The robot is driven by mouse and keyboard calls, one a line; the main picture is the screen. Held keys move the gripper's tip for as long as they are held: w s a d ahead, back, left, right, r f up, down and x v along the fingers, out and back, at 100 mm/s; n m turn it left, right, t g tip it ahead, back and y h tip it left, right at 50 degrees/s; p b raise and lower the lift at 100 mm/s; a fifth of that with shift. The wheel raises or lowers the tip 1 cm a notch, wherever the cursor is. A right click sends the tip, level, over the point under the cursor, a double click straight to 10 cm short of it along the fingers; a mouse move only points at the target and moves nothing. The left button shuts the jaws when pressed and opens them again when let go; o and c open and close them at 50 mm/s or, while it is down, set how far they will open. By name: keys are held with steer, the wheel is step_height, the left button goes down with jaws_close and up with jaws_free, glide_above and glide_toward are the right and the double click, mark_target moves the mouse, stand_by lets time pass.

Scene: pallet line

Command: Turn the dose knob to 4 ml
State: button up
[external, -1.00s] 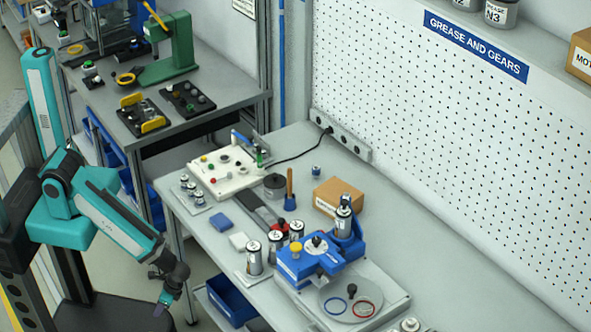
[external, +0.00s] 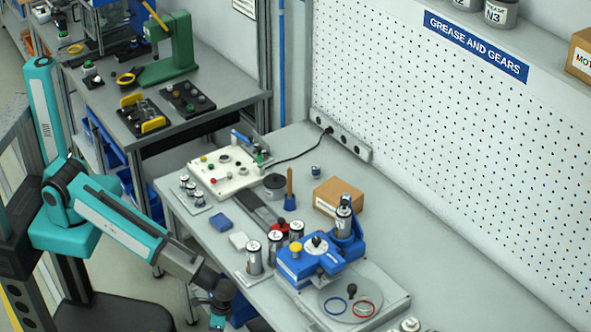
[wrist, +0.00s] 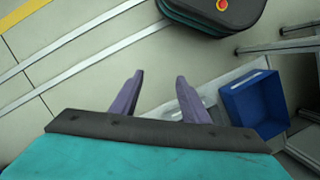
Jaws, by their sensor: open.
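A blue dispenser (external: 300,268) stands on the workbench and holds an upright can (external: 343,220). A small dark knob on a pale dial (external: 317,241) sits on its top, with a yellow knob (external: 296,250) to its left. I cannot read the dial's marks or tell its setting. My gripper (external: 218,321) hangs low off the bench's front left edge, well apart from the dispenser. In the wrist view my gripper (wrist: 160,76) is open, with two purple fingers apart and nothing between them. The dispenser is not in the wrist view.
A blue bin (wrist: 253,103) lies below the bench. Several cans (external: 254,258) stand left of the dispenser, and a cardboard box (external: 338,196) stands behind it. A round plate with a red ring (external: 364,308) lies in front. The right part of the bench is mostly clear.

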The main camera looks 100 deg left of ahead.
steer(key=w+d+r+n+t+b, duration=0.1)
steer(key=w+d+r+n, duration=0.2)
steer(key=w+d+r, duration=1.1)
steer(key=w+a+r+n+h, duration=0.1)
steer(key=w+r+n, duration=0.1)
steer(key=w+r, duration=0.45)
steer(key=w+a+r+n, duration=0.15)
steer(key=w+r, duration=0.25)
steer(key=r, duration=0.5)
step_height(320, 180, up, 28)
steer(key=n+t+y+p, duration=0.1)
steer(key=n+t, duration=0.1)
steer(key=n, duration=0.7)
glide_above(316, 239)
steer(key=shift+f, duration=0.15)
steer(key=shift+f, duration=0.15)
steer(key=shift+f+p, duration=2.1)
steer(key=shift+f, duration=4.7)
